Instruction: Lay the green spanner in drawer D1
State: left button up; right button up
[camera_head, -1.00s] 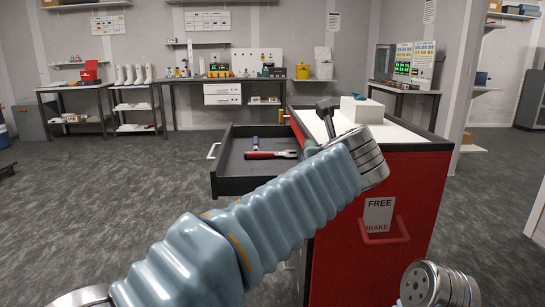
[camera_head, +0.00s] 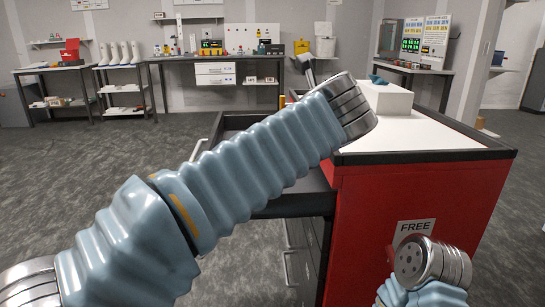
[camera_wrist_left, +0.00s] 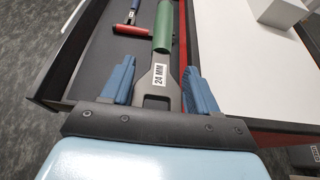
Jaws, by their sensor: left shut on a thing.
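The green spanner (camera_wrist_left: 163,28) has a green handle and a dark grey end labelled 24 MM. In the left wrist view it lies between the blue fingers of my left gripper (camera_wrist_left: 160,80), which is shut on it. The spanner is above an open, dark top drawer (camera_wrist_left: 92,62) of the red cabinet (camera_head: 400,205); I take this as D1, but no drawer label is readable. In the head view my left arm hides most of the drawer (camera_head: 300,204). My right gripper is out of view; only part of its arm shows at the bottom right.
A red-handled tool (camera_wrist_left: 130,29) and a blue-handled tool (camera_wrist_left: 137,6) lie in the drawer. A white box (camera_head: 387,97) stands on the cabinet's white top (camera_head: 430,135). Floor to the left is open. Benches line the back wall.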

pick_arm(q)
jog(key=s+a+b, duration=0.4)
jog(key=s+a, duration=0.2)
jog(key=a, duration=0.4)
jog(key=w+f, duration=0.4)
jog(key=w+f+b, duration=0.1)
jog(key=w+f, duration=0.3)
jog(key=w+f+b, duration=0.1)
jog(key=w+f, duration=0.3)
jog(key=w, duration=0.1)
jog(key=shift+a+f, duration=0.1)
jog(key=shift+a, duration=0.15)
jog(key=shift+f+b, duration=0.3)
jog(key=shift+b, duration=0.05)
jog(key=shift+r, duration=0.1)
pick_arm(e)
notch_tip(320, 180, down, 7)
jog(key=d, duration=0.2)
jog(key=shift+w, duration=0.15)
pick_arm(q)
jog(key=shift+f, duration=0.65)
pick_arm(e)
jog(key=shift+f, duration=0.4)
